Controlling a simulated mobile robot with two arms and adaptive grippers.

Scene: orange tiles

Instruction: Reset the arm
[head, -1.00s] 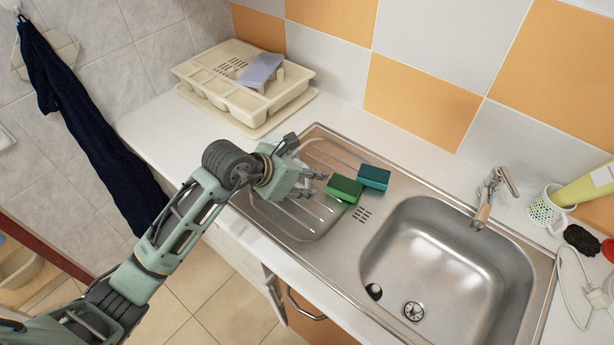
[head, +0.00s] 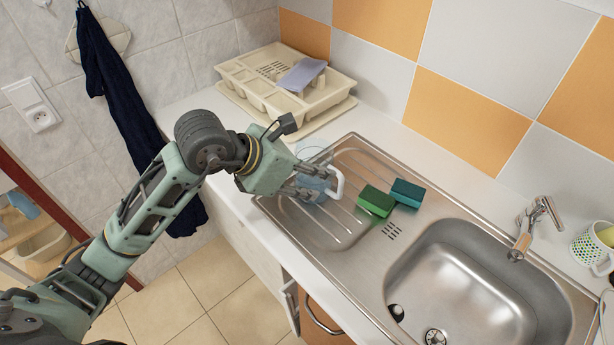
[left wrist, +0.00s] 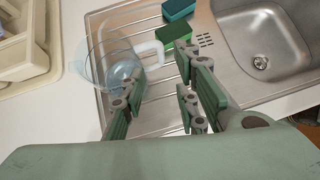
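My left gripper (head: 318,188) hangs over the ribbed drainboard of the steel sink. In the left wrist view its fingers (left wrist: 160,92) stand apart, with bare drainboard between them. A clear, bluish jug (head: 312,157) with a white handle (head: 338,184) is beside the fingers on the drainboard. The jug also shows in the left wrist view (left wrist: 92,62), partly overlapped by one finger; I cannot tell whether they touch. My left arm reaches in from the lower left, bent at the elbow. My right gripper is in neither view.
A green sponge (head: 376,201) and a teal sponge (head: 407,193) lie right of the gripper. The sink basin (head: 465,285) and tap (head: 535,225) are further right. A cream dish rack (head: 290,95) stands behind. A dark towel (head: 115,95) hangs on the left wall.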

